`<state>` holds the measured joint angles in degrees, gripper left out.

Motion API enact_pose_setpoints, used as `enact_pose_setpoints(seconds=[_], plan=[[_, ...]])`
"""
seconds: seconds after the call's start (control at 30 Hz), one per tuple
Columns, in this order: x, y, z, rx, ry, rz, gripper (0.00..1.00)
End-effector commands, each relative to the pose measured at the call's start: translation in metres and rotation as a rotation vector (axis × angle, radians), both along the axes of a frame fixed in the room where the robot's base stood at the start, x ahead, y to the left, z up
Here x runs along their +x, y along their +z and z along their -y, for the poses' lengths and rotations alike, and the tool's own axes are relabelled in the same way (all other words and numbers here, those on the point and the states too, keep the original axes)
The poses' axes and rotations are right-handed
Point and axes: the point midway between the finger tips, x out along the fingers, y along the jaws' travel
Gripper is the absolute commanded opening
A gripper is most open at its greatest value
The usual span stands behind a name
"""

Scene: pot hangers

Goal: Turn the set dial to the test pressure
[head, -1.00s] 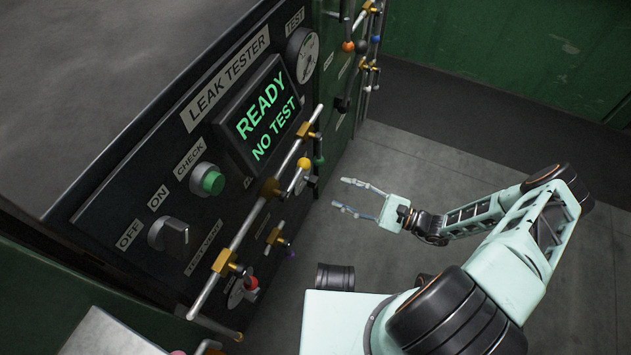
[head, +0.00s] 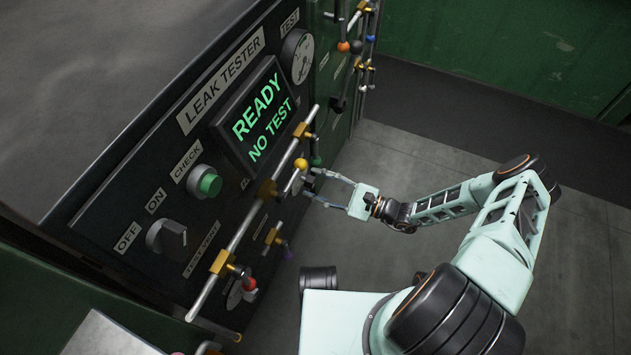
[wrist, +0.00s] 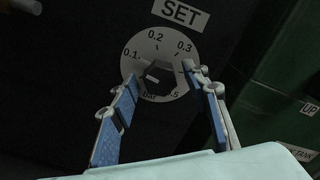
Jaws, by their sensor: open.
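The set dial (wrist: 160,66) shows in the wrist view as a pale round scale under a SET label, marked in bar, with 0.1, 0.2 and 0.3 readable. Its dark knob (wrist: 160,78) is at the middle, partly hidden; I cannot tell its exact setting. My gripper (wrist: 165,76) is open, its fingertips left and right of the knob; contact cannot be told. In the head view my gripper (head: 312,181) is at the panel's lower right, where the dial is mostly hidden. The screen (head: 260,115) reads READY, NO TEST. The test gauge (head: 299,57) is above it.
A metal rail (head: 246,228) with brass fittings runs in front of the panel, close to my fingers. A yellow-ball lever (head: 300,164) sits near them. A green button (head: 209,184) and an off/on switch (head: 168,238) are to the left. The floor at right is open.

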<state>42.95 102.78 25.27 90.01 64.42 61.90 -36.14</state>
Motion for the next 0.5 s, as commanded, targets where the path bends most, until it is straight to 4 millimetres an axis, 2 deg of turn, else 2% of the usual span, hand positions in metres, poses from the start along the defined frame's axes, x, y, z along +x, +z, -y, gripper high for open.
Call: enact_pose_setpoints(seconds=[0.17, 0.5], plan=[[0.0002, 0.0, 0.0006, -0.014, -0.001, 0.038, 0.43], [0.0004, 0.0003, 0.0008, -0.157, -0.003, 0.436, 0.43]])
